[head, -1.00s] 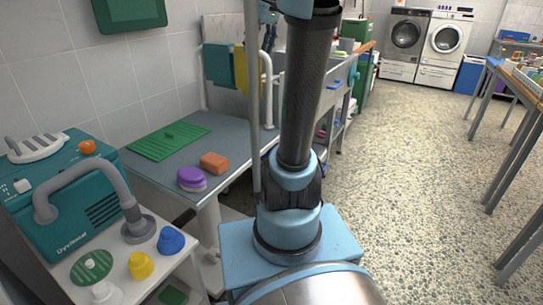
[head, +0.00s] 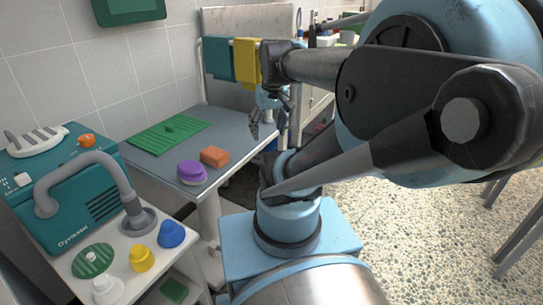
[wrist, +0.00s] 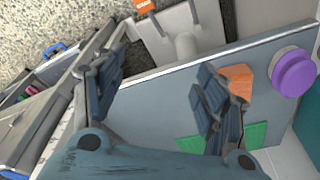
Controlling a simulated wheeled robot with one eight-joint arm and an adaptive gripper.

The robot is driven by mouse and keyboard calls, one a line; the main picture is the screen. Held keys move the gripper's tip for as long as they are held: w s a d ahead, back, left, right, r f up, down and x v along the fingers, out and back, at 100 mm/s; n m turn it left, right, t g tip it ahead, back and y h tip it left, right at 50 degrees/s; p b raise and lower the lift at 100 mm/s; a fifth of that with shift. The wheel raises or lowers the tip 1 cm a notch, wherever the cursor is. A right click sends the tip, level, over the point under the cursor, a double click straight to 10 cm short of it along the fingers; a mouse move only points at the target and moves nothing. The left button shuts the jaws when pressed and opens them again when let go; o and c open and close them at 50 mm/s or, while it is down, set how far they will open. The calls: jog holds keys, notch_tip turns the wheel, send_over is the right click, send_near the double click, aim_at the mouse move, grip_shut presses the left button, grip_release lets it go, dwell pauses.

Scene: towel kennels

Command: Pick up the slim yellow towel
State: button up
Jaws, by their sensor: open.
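The slim yellow towel (head: 247,64) hangs over a rail on the wall side of the grey table, right beside a wider teal towel (head: 218,59). It does not show in the wrist view. My gripper (head: 266,126) points down over the table's right end, below and slightly right of the yellow towel, and apart from it. Its fingers are spread, with nothing between them; the open gripper also shows in the wrist view (wrist: 157,90). My forearm passes just right of the yellow towel in the head view.
The grey table (head: 235,130) holds a green ribbed mat (head: 168,134), an orange block (head: 214,156) and a purple round brush (head: 192,172). A teal machine (head: 85,200) with a grey hose stands on a white cart at left. Speckled floor (head: 400,235) is open at right.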

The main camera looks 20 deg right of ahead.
jog(key=shift+o, duration=0.5)
jog(key=s+f+m, duration=0.1)
jog(key=s+f, duration=0.4)
jog(key=f, duration=0.2)
jog(key=shift+f, duration=0.2)
notch_tip(320, 180, up, 39)
jog(key=n+y, duration=0.3)
jog(key=n, duration=0.5)
send_over(248, 66)
jog(key=d, duration=0.4)
jog(key=shift+s+f+t, duration=0.1)
jog(key=shift+f+t, duration=0.1)
jog(key=shift+t, duration=0.2)
jog(key=x, duration=1.7)
jog(key=shift+d+f, duration=0.15)
jog(key=shift+f, duration=0.05)
jog(key=c, duration=1.3)
